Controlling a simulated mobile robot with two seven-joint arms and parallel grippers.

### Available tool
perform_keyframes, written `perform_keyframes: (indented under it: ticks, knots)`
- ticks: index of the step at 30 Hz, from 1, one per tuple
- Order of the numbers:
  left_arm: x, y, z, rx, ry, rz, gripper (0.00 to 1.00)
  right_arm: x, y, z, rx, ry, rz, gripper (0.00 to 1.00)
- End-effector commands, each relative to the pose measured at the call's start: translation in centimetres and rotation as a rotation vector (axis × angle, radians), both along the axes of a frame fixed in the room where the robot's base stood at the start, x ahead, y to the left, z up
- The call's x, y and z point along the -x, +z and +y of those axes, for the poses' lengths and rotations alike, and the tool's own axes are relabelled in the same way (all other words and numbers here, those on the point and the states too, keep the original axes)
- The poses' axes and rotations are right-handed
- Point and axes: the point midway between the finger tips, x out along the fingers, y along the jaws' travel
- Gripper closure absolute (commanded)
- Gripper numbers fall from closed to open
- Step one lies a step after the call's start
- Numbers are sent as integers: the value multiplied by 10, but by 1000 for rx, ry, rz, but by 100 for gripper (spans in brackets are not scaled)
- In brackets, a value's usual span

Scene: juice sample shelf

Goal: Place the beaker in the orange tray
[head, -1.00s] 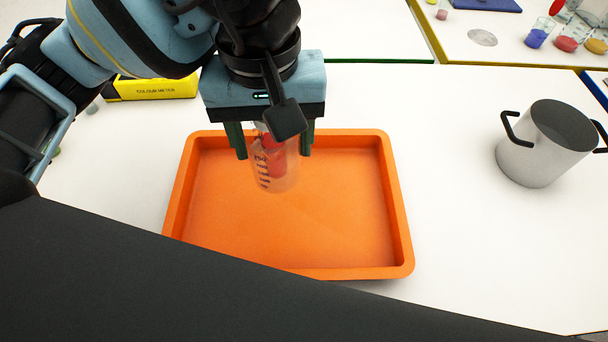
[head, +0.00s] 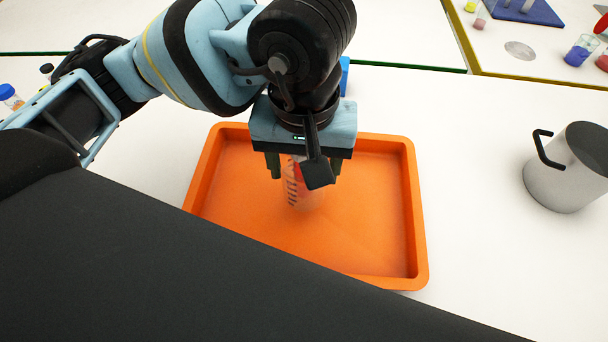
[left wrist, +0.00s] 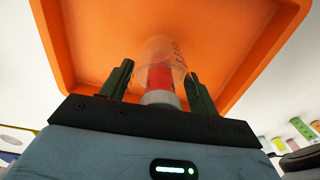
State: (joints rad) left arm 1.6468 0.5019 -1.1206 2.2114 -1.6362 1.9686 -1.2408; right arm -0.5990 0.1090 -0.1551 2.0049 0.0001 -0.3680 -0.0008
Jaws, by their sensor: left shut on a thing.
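The beaker (head: 294,194) is clear with dark markings and something red inside. It hangs between the fingers of my left gripper (head: 304,172), which is shut on it. In the left wrist view the beaker (left wrist: 153,50) shows between the two dark green fingers (left wrist: 160,72), with the orange floor behind it. The orange tray (head: 418,230) lies on the white table, and the beaker is inside its outline in the head view. I cannot tell whether the beaker touches the tray floor. A black part of my gripper hides some of the beaker. My right gripper is not in view.
A grey pot (head: 555,178) with black handles stands right of the tray. Small containers with coloured contents, including a blue one (head: 581,51), stand on the far right table. A blue-capped bottle (head: 8,95) is at the left edge. White table between tray and pot is clear.

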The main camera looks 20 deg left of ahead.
Motion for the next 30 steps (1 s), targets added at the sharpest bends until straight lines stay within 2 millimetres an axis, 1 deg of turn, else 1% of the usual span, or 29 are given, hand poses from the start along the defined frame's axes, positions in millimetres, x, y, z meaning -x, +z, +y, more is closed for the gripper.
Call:
perform_keyframes:
  ticks: [2,6,9,12,18,23,24,29,30]
  knots:
    - [1,-6,0,0,0,2,69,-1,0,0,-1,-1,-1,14]
    - [1,-25,0,0,0,3,69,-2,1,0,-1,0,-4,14]
    - [0,-34,0,0,0,1,69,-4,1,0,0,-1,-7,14]
    - [0,-37,0,1,-1,1,69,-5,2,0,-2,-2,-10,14]
    - [0,-37,0,1,-1,0,69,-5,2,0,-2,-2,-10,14]
    - [0,-41,0,1,-1,2,69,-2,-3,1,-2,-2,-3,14]
    - [0,-41,0,0,-1,2,38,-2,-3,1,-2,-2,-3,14]
    - [0,-40,0,0,-1,1,17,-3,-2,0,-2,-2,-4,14]
    - [0,-40,0,0,-1,1,17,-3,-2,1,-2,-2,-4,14]
